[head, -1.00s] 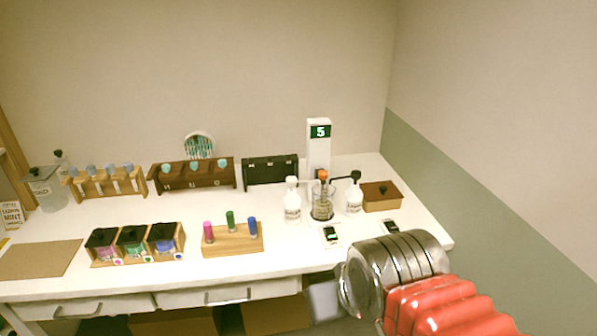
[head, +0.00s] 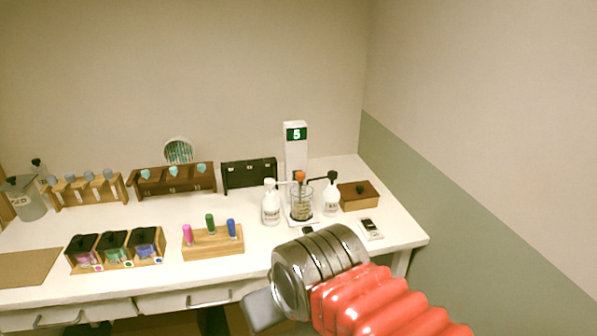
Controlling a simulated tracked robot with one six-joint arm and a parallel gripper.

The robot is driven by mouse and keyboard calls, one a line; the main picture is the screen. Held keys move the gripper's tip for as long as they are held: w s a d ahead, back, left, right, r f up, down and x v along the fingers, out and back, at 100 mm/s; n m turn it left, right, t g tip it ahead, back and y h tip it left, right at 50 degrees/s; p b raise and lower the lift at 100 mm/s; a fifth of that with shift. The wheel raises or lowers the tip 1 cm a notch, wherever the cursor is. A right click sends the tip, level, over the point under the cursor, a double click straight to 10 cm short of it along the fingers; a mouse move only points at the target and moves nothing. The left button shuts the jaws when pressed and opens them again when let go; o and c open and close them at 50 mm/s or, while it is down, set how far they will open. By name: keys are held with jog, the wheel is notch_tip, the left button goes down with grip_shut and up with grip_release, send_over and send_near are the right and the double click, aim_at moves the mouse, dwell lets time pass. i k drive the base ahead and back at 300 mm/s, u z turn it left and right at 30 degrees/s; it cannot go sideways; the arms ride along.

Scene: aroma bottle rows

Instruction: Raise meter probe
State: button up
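A white meter column (head: 295,155) with a green display reading 5 stands at the back right of the table. An orange-topped probe (head: 300,176) stands upright in a clear glass beaker (head: 302,205) in front of the column. It looks to be inside the beaker, but its lower end is hard to make out. My gripper (head: 262,312) is low in the picture, in front of the table edge and well apart from the probe. Only a grey part of it shows past my wrist, so its opening is hidden.
A brown box (head: 358,195) and a small device (head: 370,229) are to the right. A wooden stand (head: 212,244) with coloured pegs is to the left. Racks line the back.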

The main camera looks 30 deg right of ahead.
aim_at(298, 175)
jog(key=z, duration=0.05)
jog(key=i, duration=1)
jog(key=u, duration=0.05)
